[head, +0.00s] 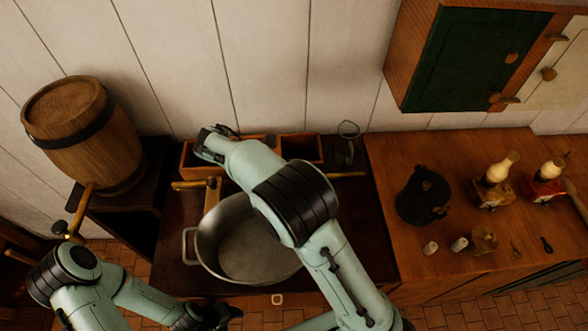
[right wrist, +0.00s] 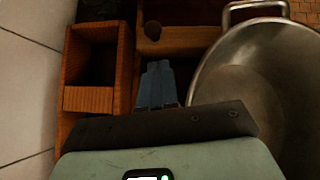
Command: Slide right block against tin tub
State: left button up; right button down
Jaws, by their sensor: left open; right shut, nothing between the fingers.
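The grey tin tub (head: 207,238) stands on the dark counter, partly covered by my right arm; its rim and inside fill the right of the wrist view (right wrist: 205,85). A wooden piece with a dark round knob (right wrist: 180,42) lies ahead of my right gripper (right wrist: 157,82), beside the tub; I cannot tell whether it is the right block. The right gripper is shut and empty, pointing down between the tub and a wooden box; the arm hides it in the head view. My left gripper (head: 212,317) is open, low at the bottom edge, away from the tub.
Open wooden boxes (head: 300,148) stand along the wall behind the tub; one shows close by in the wrist view (right wrist: 88,99). A barrel (head: 80,135) is at left. A black pot (head: 424,195), lamps (head: 496,172) and small items occupy the right counter. A cabinet (head: 465,55) hangs above.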

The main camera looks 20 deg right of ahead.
jog(key=s+d+f+m+y+b, duration=0.1)
jog(key=d+f+y, duration=0.1)
jog(key=s+d+f+m+g+y+b, duration=0.1)
jog(key=d+f+m+y, duration=0.1)
jog(key=d, duration=0.1)
jog(key=s+d+f+m+g+y, duration=0.1)
jog(key=s+d+f+y, duration=0.1)
jog(key=d, duration=0.1)
jog(key=shift+m+y+b, duration=0.4)
jog(key=s+d+r+m+t+y+b, duration=0.1)
jog(key=d+r+m+t+y+b, duration=0.1)
jog(key=d+r+m+t+y, duration=0.35)
jog(key=s+d+r+m+t+y+b, duration=0.25)
jog(key=d+m, duration=0.35)
jog(key=d, duration=0.3)
pick_arm(q)
jog(key=s+f, duration=0.7)
jog(key=f, duration=0.2)
jog(key=shift+s+g, duration=0.3)
jog(key=shift+g, duration=0.1)
pick_arm(e)
jog(key=w+a+f, duration=0.5)
jog(key=a+f, duration=0.2)
jog(key=a, duration=0.1)
jog(key=shift+w+a, duration=0.15)
jog(key=shift+w, duration=0.2)
pick_arm(q)
jog(key=shift+f, duration=0.1)
pick_arm(e)
jog(key=shift+a, duration=0.1)
